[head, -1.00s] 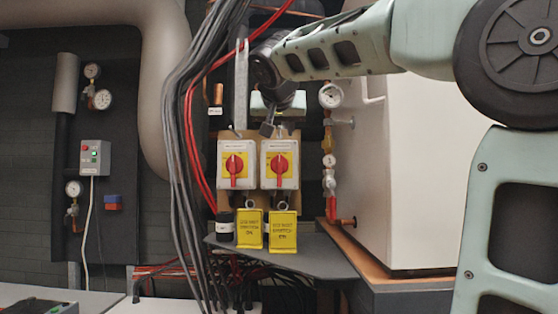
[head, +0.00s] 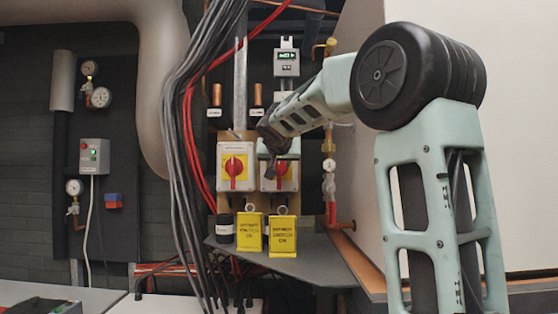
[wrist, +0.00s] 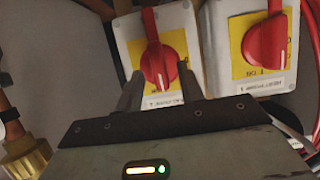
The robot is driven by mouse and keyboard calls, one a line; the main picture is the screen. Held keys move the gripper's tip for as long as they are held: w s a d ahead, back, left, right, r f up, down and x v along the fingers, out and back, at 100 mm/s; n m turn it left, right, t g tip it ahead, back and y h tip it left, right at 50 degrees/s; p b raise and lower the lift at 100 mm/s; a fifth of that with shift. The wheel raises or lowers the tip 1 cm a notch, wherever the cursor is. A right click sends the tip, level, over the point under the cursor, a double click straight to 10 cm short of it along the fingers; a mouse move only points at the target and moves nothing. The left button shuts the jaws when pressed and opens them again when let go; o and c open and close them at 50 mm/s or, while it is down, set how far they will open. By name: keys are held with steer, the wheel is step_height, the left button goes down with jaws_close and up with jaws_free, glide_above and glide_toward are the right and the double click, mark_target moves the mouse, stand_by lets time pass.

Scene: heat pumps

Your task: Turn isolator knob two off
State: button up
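Two white isolator boxes with yellow plates and red knobs sit side by side in the head view. The right isolator (head: 291,178) is partly covered by my gripper (head: 272,172), which is in front of its red knob (head: 279,168). The left isolator knob (head: 233,169) is uncovered and points vertically. In the wrist view the picture is inverted; the nearer red knob (wrist: 158,62) lies between the tips of my open gripper (wrist: 160,78), with a gap visible on both sides. The other knob (wrist: 267,42) is at the right. I cannot tell whether a finger touches the knob.
Grey and red cables (head: 185,130) run close on the left. A pipe with gauge and valve (head: 329,185) is on the right, beside a large white casing (head: 440,30).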

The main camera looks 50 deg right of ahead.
steer(key=shift+d, duration=0.1)
jaws_close()
steer(key=shift+w+f+b, duration=0.1)
steer(key=shift+f+b, duration=0.05)
steer(key=shift+b, duration=0.2)
steer(key=n+b, duration=0.2)
steer(key=g+h+b, duration=0.1)
steer(key=b, duration=0.1)
steer(key=shift+w+a+f+n, duration=0.2)
steer(key=shift+a+f+n, duration=0.05)
steer(key=shift+n, duration=0.15)
steer(key=n+h+b, duration=0.2)
steer(key=n+b, duration=0.1)
steer(key=n+g+h+b, duration=0.1)
steer(key=n+b, duration=0.3)
steer(key=f+n+g+h+b, duration=0.1)
steer(key=n+h+b, duration=0.1)
steer(key=n+b, duration=0.1)
steer(key=shift+w+a+n+h+b, duration=0.3)
steer(key=shift+w+b, duration=0.05)
steer(key=shift+b, duration=0.1)
